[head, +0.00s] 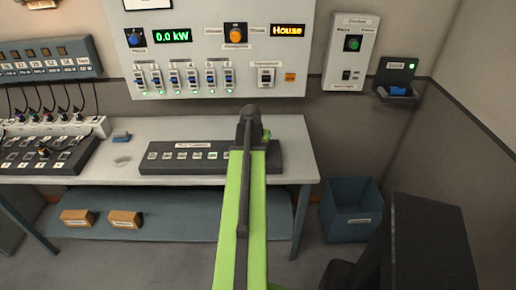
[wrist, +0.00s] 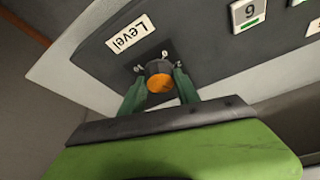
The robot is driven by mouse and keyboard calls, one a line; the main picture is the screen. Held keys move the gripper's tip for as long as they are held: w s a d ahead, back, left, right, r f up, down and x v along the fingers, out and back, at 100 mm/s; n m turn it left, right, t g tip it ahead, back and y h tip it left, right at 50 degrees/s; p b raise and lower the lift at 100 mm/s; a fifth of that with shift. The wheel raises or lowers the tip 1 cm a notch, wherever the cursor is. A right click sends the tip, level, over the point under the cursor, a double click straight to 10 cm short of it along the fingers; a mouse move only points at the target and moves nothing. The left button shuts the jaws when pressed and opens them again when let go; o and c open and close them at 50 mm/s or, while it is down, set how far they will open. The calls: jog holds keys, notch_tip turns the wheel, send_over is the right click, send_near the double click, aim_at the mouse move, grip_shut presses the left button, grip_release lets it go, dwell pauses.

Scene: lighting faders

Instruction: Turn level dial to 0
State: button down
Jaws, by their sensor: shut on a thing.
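The level dial (wrist: 159,80) is a dark round knob with an orange face, on a grey panel (wrist: 98,60) in the wrist view. A white label reading "Level" (wrist: 130,33) is beside it, and small marks sit around its rim, too small to read. My gripper (wrist: 158,84) has one green finger on each side of the dial and is shut on it. I cannot tell the dial's setting. In the head view my green arm and gripper (head: 250,118) reach over the right end of the desk panel (head: 212,171) and hide the dial.
The panel lies on a light table (head: 180,127) and has a row of buttons. A wall console (head: 210,68) stands behind. A blue bin (head: 351,215) is on the floor at the right.

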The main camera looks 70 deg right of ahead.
jog(key=n, duration=0.2)
jog(key=n+t, duration=0.2)
jog(key=n, duration=0.1)
jog(key=shift+s+n+y, duration=0.3)
jog(key=shift+y, duration=0.1)
jog(key=n, duration=0.2)
jog(key=n+t+y, duration=0.1)
jog(key=n, duration=0.2)
jog(key=shift+s+d+t, duration=0.1)
jog(key=shift+d+t, duration=0.1)
jog(key=shift+t, duration=0.1)
jog(key=n+y, duration=0.1)
jog(key=n, duration=0.2)
jog(key=n+y, duration=0.1)
jog(key=n, duration=0.1)
jog(key=shift+d+n+t, duration=0.2)
jog(key=shift+n+t, duration=0.1)
jog(key=shift+n, duration=0.1)
jog(key=n+y, duration=0.2)
jog(key=n, duration=0.3)
jog(key=c, duration=0.9)
grip_release()
jog(key=shift+y, duration=0.3)
